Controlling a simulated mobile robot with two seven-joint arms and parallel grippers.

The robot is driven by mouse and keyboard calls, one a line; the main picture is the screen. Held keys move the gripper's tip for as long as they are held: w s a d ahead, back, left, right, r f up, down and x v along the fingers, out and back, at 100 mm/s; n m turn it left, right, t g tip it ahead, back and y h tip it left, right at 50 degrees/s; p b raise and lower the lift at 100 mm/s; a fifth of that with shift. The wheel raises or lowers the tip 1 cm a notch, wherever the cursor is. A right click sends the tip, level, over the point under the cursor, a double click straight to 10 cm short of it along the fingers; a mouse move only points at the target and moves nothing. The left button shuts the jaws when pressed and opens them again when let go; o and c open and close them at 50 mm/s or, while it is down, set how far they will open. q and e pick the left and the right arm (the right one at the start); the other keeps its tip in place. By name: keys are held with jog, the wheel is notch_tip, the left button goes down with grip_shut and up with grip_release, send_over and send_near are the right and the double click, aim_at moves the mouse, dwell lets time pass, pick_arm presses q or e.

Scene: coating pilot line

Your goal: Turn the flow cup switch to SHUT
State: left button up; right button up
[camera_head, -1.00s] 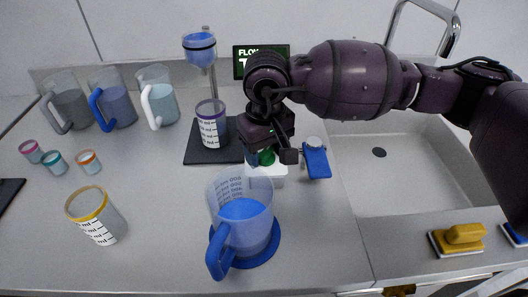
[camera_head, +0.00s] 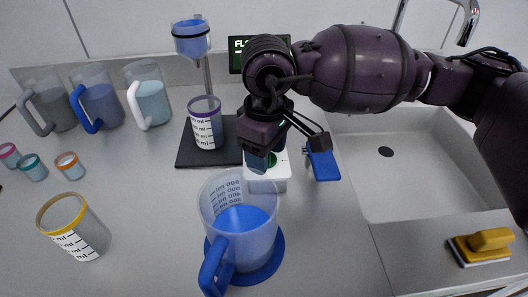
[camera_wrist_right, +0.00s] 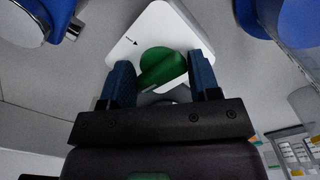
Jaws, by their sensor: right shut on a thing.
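The flow cup switch is a white box (camera_head: 268,178) with a green knob (camera_head: 270,160), on the counter beside the dark stand base. In the right wrist view the green knob (camera_wrist_right: 162,66) has a raised ridge slanting across it; a small dark arrow mark with unreadable text is on the white box (camera_wrist_right: 150,28). My right gripper (camera_head: 268,152) reaches down over the box and is shut on the knob, with a blue finger on each side in the wrist view (camera_wrist_right: 160,78). The blue flow cup (camera_head: 192,40) hangs above a purple-rimmed cup (camera_head: 206,128). My left gripper is not in view.
The display (camera_head: 244,50) is partly hidden by my arm. Other pitchers (camera_head: 97,105) and a yellow-rimmed cup (camera_head: 75,228) are left; a sink (camera_head: 405,185) is right.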

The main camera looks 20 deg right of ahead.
jog(key=shift+f+n, duration=0.2)
jog(key=shift+n, duration=0.1)
jog(key=o, duration=0.8)
jog(key=shift+r, duration=0.15)
jog(key=shift+c, duration=0.2)
jog(key=shift+o, duration=1.2)
jog(key=shift+s+d, duration=0.1)
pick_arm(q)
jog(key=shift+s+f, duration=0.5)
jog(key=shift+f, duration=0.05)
pick_arm(e)
jog(key=shift+o, duration=0.7)
jog(key=shift+r+p, duration=0.7)
jog(key=shift+r, duration=2.4)
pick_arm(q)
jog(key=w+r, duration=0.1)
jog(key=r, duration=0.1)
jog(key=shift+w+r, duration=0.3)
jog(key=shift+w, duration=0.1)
